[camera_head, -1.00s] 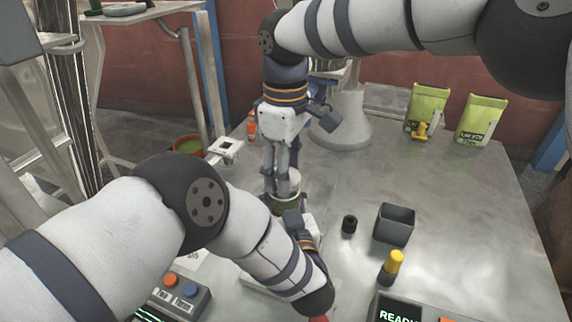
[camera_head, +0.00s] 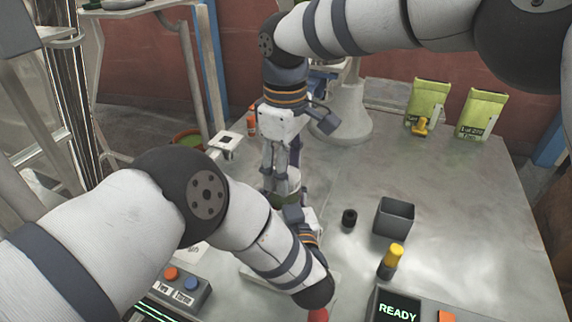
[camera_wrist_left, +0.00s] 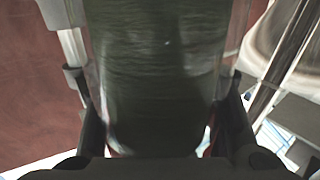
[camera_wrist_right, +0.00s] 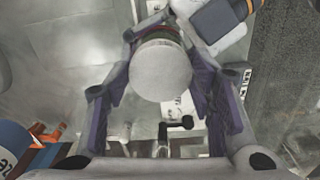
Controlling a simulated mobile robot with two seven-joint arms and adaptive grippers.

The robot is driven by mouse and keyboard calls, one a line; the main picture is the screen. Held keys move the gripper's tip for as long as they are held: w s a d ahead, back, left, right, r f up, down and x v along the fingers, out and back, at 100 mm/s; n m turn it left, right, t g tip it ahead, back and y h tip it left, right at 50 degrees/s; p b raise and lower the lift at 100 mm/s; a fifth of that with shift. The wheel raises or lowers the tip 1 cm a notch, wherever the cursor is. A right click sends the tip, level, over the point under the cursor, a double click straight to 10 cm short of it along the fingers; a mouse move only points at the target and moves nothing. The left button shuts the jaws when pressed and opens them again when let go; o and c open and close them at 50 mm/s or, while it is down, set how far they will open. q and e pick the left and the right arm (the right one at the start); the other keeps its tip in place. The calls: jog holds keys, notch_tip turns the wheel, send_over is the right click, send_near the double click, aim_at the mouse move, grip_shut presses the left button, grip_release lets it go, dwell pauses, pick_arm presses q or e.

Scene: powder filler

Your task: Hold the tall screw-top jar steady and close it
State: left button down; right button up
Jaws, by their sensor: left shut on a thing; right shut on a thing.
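The tall jar (camera_head: 287,188), with dark green contents, stands on the table, partly hidden by both arms. My left gripper (camera_head: 296,214) is shut around its side, low down and mostly hidden by its own arm. The jar's green body (camera_wrist_left: 160,75) fills the left wrist view between the fingers. My right gripper (camera_head: 280,172) points down from above and is shut on the round pale lid (camera_wrist_right: 161,72) at the jar's top. In the right wrist view a finger lies on each side of the lid. Whether the lid is fully seated cannot be told.
A grey open bin (camera_head: 394,218) and a small black cylinder (camera_head: 349,218) are right of the jar. A yellow-topped object (camera_head: 393,258) and a READY display (camera_head: 399,309) are nearer. Green pouches (camera_head: 480,112) stand at the back right. The table's right side is mostly clear.

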jog(key=m, duration=0.6)
jog(key=shift+m, duration=0.3)
jog(key=m, duration=0.4)
jog(key=shift+a, duration=0.1)
jog(key=m, duration=0.3)
jog(key=shift+m, duration=0.3)
jog(key=m, duration=0.5)
jog(key=shift+a, duration=0.1)
jog(key=o, duration=0.8)
jog(key=shift+f, duration=0.1)
